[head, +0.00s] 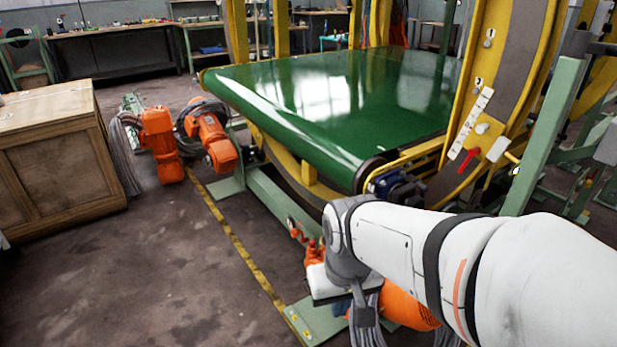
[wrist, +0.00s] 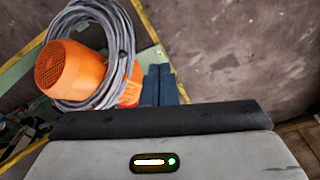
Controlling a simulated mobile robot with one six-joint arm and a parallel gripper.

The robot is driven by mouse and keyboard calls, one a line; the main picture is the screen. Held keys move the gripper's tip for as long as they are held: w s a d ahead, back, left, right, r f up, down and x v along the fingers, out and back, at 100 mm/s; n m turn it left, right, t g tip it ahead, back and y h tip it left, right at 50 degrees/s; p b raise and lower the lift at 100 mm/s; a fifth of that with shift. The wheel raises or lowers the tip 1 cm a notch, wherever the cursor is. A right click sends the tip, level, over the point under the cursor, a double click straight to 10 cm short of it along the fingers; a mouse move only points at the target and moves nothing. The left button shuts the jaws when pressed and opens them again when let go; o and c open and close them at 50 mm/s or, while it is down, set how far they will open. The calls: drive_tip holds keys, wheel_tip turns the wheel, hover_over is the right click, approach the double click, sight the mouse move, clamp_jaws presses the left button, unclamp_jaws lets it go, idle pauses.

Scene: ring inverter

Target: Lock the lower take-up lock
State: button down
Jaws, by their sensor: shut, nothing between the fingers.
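My gripper (head: 364,312) hangs low at the front right end of the machine in the head view, partly behind my white arm. In the wrist view its two dark fingers (wrist: 158,84) are together with nothing between them. An orange motor (wrist: 70,68) with a coiled grey cable (wrist: 124,45) lies left of the fingers in that view. Small red-orange parts (head: 315,252) sit just above the gripper at the green base frame. A red lever (head: 468,158) is on the yellow upright frame, well above the gripper. I cannot tell which part is the lower take-up lock.
A green belt conveyor (head: 330,95) fills the middle. Two orange motors (head: 160,145) with grey cables stand at its left end. A wooden crate (head: 60,150) stands at the left. A yellow floor line (head: 235,245) runs along the machine, with bare floor (head: 130,280) left of it.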

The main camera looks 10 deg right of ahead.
drive_tip(key=shift+w, duration=0.1)
drive_tip(key=w+d+f+n+t+y+p, duration=0.1)
drive_tip(key=w+d+n+t+p, duration=0.5)
drive_tip(key=w+d+t+p, duration=0.4)
drive_tip(key=w+d, duration=0.4)
drive_tip(key=d, duration=0.3)
drive_tip(key=shift+w+d+f+y, duration=0.25)
drive_tip(key=shift+w+y, duration=0.05)
drive_tip(key=shift+w, duration=0.05)
drive_tip(key=shift+t, duration=0.3)
drive_tip(key=shift+w+f, duration=0.1)
